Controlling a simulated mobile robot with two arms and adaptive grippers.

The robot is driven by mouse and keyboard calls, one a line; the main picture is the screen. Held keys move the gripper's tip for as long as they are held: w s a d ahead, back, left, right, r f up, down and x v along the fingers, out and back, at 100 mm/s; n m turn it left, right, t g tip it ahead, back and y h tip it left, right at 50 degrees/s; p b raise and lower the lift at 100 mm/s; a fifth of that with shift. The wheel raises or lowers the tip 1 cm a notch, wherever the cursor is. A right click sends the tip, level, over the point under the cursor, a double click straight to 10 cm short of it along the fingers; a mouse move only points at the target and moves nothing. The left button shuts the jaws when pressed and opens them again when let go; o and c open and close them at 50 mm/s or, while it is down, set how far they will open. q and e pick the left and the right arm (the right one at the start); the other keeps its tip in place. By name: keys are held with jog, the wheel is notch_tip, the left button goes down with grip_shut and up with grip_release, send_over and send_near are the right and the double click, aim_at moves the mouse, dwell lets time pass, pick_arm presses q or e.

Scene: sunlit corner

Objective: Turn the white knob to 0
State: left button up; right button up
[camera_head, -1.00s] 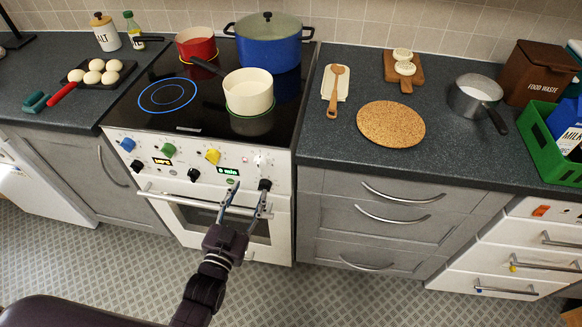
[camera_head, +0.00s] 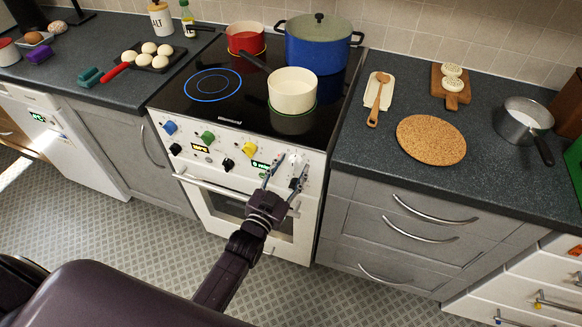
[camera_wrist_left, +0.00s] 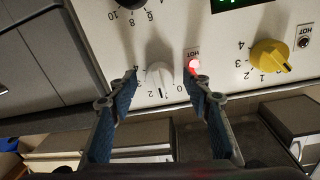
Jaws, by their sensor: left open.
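The white knob (camera_wrist_left: 159,76) is on the white oven front. In the left wrist view it shows between my left gripper's (camera_wrist_left: 161,84) open fingers, with printed numbers around it. I cannot tell which number it points to. In the head view my left gripper (camera_head: 293,163) reaches up to the right end of the oven's control panel (camera_head: 228,166), its fingers spread and partly covering that area. I cannot tell whether the fingers touch the knob. My right gripper is not in view.
The yellow knob (camera_wrist_left: 268,56) and a lit red lamp (camera_wrist_left: 194,66) are close by. A black knob (camera_wrist_left: 124,4) is on the other side. The oven handle (camera_head: 222,191) runs below the panel. A white pot (camera_head: 291,91) stands on the hob above.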

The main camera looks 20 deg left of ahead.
pick_arm(q)
jog(key=c, duration=1.2)
jog(key=shift+o, duration=0.2)
jog(key=shift+n, duration=0.3)
jog(key=n, duration=0.3)
jog(key=shift+n, duration=0.3)
jog(key=shift+f+n+t, duration=0.1)
jog(key=shift+n+t, duration=0.2)
jog(key=shift+n, duration=1.6)
jog(key=o, duration=1.2)
jog(key=shift+c, duration=0.2)
